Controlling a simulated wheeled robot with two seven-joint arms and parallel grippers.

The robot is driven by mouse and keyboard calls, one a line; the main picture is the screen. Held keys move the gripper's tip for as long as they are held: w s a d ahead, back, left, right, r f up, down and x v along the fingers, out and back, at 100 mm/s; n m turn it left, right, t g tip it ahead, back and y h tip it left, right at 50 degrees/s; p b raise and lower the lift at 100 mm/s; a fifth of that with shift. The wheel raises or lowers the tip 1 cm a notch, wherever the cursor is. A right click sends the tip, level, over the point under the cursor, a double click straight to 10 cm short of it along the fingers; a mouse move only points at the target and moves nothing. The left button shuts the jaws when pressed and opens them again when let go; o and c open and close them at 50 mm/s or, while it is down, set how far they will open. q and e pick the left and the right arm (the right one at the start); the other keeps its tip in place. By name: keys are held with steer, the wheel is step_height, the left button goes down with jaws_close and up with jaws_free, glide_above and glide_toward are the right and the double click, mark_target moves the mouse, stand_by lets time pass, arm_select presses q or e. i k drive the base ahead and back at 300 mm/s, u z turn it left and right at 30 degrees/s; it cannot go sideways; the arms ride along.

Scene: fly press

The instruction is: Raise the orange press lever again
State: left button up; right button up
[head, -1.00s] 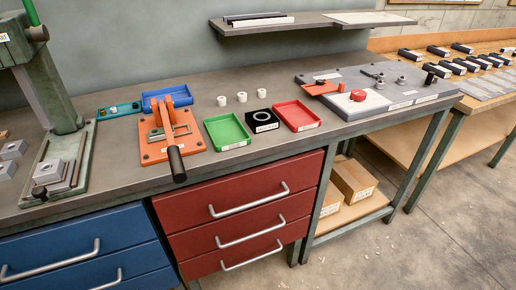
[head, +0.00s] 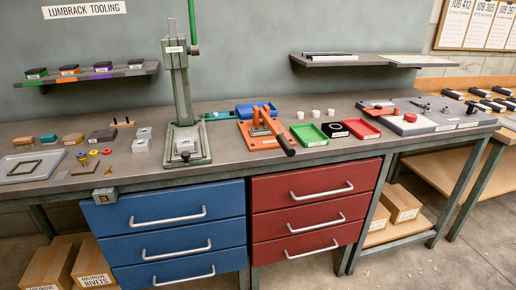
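The orange press (head: 262,136) stands on the grey bench, right of the tall green press. Its lever, orange with a black handle (head: 286,146), is down and slants forward to the right, with the handle end near the bench's front edge. Neither of my grippers shows in the head view, and nothing touches the lever.
The tall green press (head: 183,100) stands left of the orange press. Blue and red drawers are below.

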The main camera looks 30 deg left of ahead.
mark_target(287, 147)
steer(key=u, duration=0.95)
steer(key=i, duration=0.25)
steer(key=u, duration=0.1)
